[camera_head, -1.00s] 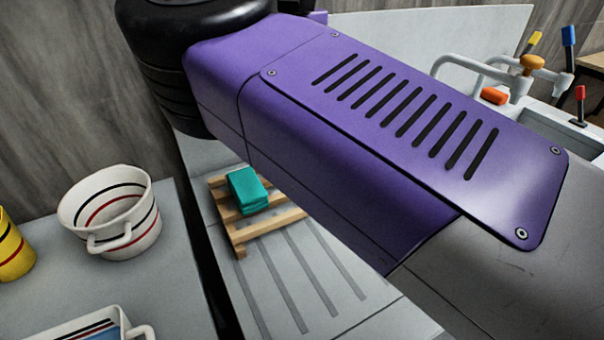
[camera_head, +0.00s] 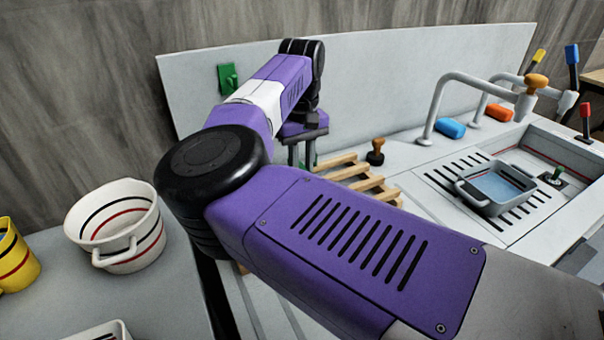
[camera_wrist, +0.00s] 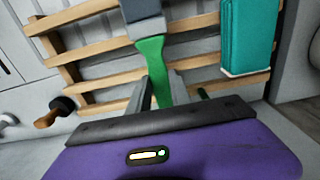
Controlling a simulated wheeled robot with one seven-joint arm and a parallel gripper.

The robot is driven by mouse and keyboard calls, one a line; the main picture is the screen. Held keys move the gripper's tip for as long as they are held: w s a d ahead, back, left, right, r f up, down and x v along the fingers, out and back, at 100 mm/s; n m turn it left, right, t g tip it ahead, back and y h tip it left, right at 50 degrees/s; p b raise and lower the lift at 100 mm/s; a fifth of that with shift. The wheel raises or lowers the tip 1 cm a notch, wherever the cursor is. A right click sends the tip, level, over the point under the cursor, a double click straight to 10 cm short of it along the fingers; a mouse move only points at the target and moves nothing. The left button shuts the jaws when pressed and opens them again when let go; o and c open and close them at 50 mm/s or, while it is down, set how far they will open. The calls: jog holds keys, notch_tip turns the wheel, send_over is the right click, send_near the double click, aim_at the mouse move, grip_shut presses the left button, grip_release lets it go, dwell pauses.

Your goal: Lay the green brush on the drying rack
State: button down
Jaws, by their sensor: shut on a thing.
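The green brush (camera_wrist: 153,68) has a green handle and a grey head (camera_wrist: 142,10). In the wrist view my gripper (camera_wrist: 162,95) is shut on its handle, and the head points away from me across the rack. The wooden drying rack (camera_wrist: 96,50) lies beneath, its pale slats running across the view; I cannot tell whether the brush touches it. In the head view my gripper (camera_head: 303,153) points down at the rack (camera_head: 374,186), with only a sliver of green showing by the fingers. My arm hides much of the rack.
A teal block (camera_wrist: 247,35) lies on the rack beside the brush. A grey basin (camera_head: 495,187) sits near the sink at right. A white pot (camera_head: 115,225) and yellow mug (camera_head: 14,258) stand left. A green holder (camera_head: 229,78) is on the backsplash.

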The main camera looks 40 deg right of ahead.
notch_tip(320, 180, down, 3)
jog(key=shift+r, duration=0.1)
jog(key=c, duration=1.2)
grip_release()
notch_tip(320, 180, up, 12)
jog(key=shift+b, duration=0.4)
